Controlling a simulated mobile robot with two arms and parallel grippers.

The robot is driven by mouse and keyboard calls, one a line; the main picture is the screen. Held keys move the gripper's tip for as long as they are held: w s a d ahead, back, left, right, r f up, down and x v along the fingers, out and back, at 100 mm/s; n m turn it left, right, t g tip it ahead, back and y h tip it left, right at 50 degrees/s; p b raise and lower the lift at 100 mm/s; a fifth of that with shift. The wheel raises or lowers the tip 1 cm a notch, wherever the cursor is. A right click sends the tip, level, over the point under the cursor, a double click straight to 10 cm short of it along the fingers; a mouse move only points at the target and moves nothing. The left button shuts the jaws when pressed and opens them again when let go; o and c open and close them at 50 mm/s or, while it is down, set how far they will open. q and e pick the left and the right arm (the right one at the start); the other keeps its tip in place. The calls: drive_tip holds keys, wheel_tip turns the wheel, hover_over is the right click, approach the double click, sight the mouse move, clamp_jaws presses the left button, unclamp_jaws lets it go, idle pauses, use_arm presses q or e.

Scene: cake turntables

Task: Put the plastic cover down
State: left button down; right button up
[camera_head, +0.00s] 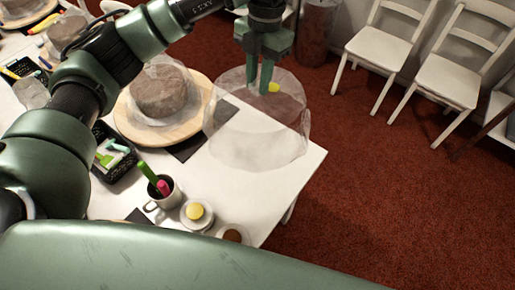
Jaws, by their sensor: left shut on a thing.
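The plastic cover (258,135) is a clear, see-through dome in the upper middle of the head view. My left gripper (268,90) is above it, shut on the cover near its top. A small yellow spot (274,88) shows beside the fingertips. The cover overlaps the right end of the white table (285,165) in the picture. I cannot tell whether its lower edge touches the table or hangs above it. My right gripper is not in the view.
A brown cake (160,94) stands on a round wooden turntable (130,130) left of the cover. A black basket (118,170), a mug (166,194) with coloured tools and a saucer (188,221) sit nearer. White chairs (378,52) stand on red carpet at right.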

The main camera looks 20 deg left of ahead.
use_arm(q)
wheel_tip(320, 180, down, 19)
drive_tip(key=p, duration=0.3)
drive_tip(key=shift+p, duration=0.4)
drive_tip(key=shift+f, duration=0.1)
drive_tip(key=c, duration=1.7)
unclamp_jaws()
drive_tip(key=shift+f, duration=0.1)
drive_tip(key=o, duration=0.4)
drive_tip(key=shift+o, duration=0.2)
